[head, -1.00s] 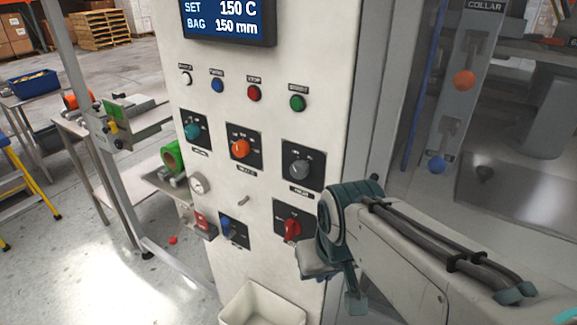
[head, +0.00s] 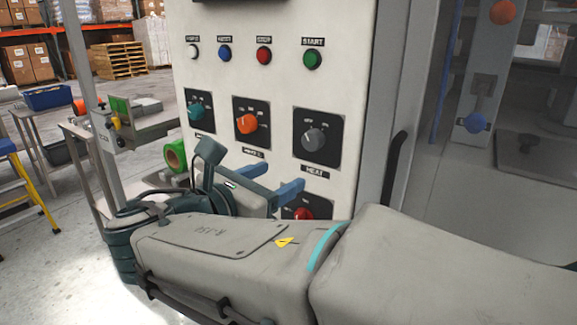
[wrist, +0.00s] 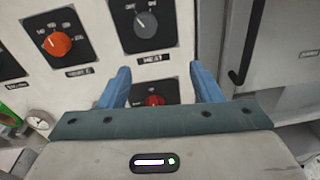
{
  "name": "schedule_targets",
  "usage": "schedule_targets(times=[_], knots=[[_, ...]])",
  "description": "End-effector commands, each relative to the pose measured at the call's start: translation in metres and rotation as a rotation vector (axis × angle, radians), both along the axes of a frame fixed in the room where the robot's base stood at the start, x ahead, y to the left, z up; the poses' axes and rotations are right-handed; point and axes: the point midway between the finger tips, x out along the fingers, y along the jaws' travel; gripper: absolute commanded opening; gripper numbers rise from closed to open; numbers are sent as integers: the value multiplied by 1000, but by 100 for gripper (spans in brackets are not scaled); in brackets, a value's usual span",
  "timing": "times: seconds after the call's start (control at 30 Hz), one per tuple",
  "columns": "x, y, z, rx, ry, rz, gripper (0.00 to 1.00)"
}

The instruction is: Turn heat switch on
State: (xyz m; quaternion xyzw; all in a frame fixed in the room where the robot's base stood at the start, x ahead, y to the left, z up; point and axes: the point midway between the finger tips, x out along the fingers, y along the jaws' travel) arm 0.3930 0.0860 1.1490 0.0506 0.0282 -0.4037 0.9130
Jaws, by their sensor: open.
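A grey rotary knob (head: 314,140) on a black plate sits at the right of the panel's knob row, with a label reading HEAT (head: 315,172) directly beneath the plate. The knob also shows at the top of the wrist view (wrist: 146,25), its pointer tilted up and to the left. My gripper (head: 284,176) is open and empty, its two blue fingers pointing at the panel below the grey knob. In the wrist view, the fingers (wrist: 160,68) stand apart on either side of the label, and a red knob (wrist: 154,100) shows between them, partly hidden by my gripper.
An orange knob (head: 247,123) and a teal knob (head: 195,111) sit left of the grey one. Blue, red and green buttons (head: 312,60) line the panel above. A dark vertical handle (head: 394,165) stands out to the right. A green roll (head: 175,156) is at left.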

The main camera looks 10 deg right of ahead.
Motion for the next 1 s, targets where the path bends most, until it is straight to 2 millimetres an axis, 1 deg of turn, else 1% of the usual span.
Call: schedule_targets(times=[0.03,0.1,0.17,0.27,0.37,0.7,0.8,0.9,1.0], knots=[[1,9,0,-44,-5,22,58],[2,17,6,-91,-12,39,58],[2,19,9,-111,-12,46,58],[7,15,12,-120,-14,46,58],[17,4,12,-118,-14,44,58],[68,-47,11,-115,-13,43,58],[80,-59,11,-115,-13,44,58],[90,-68,11,-115,-15,45,58],[95,-74,11,-115,-14,47,58]])
